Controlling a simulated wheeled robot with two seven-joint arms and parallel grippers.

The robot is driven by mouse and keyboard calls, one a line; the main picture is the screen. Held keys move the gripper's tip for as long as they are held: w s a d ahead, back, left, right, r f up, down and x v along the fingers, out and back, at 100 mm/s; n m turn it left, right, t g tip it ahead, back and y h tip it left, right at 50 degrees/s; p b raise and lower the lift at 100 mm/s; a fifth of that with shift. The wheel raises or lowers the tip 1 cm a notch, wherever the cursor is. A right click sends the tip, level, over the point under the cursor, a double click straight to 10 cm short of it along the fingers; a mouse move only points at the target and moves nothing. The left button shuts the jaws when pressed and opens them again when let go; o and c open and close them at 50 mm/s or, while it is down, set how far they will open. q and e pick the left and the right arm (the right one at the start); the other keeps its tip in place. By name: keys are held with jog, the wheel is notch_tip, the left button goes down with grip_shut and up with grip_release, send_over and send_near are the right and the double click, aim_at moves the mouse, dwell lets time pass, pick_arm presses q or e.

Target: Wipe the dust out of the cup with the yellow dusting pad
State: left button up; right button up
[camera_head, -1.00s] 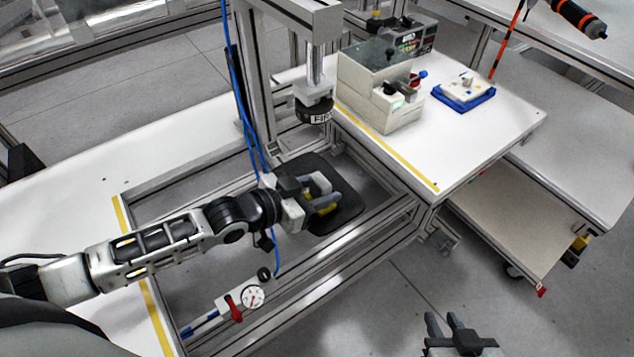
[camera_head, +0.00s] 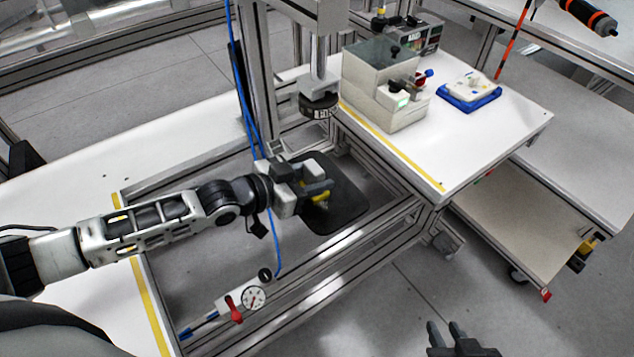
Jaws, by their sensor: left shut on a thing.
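The dark, rounded cup (camera_head: 348,203) sits in the metal frame under the press, near the middle of the view. My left gripper (camera_head: 322,191) is over the left part of the cup and shut on the yellow dusting pad (camera_head: 321,198). Only a small yellow part of the pad shows between and below the fingers. I cannot tell whether the pad touches the cup's surface, and no dust can be made out. My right gripper (camera_head: 445,333) is at the bottom edge, away from the cup, with its fingers apart and empty.
The press head (camera_head: 319,104) hangs just behind the cup. Metal rails (camera_head: 375,232) surround it. A pressure gauge (camera_head: 253,298) is at the front left. A grey-beige machine (camera_head: 385,90) and a blue tray (camera_head: 470,99) stand on the white table to the right.

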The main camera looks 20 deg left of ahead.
aim_at(321, 197)
pick_arm(q)
jog(key=shift+w+r, duration=0.1)
dwell(0.4)
jog(key=shift+s+d+p, duration=0.3)
jog(key=shift+d+p, duration=0.05)
jog(key=shift+p, duration=0.15)
jog(key=shift+s+d+p, duration=0.75)
jog(key=shift+d+p, duration=0.1)
jog(key=shift+d, duration=0.1)
jog(key=shift+a, duration=0.1)
jog(key=shift+w+a+f+b, duration=0.25)
jog(key=shift+w+a+b, duration=0.45)
jog(key=shift+a, duration=0.15)
jog(key=shift+w+a, duration=0.3)
jog(key=shift+a, duration=0.1)
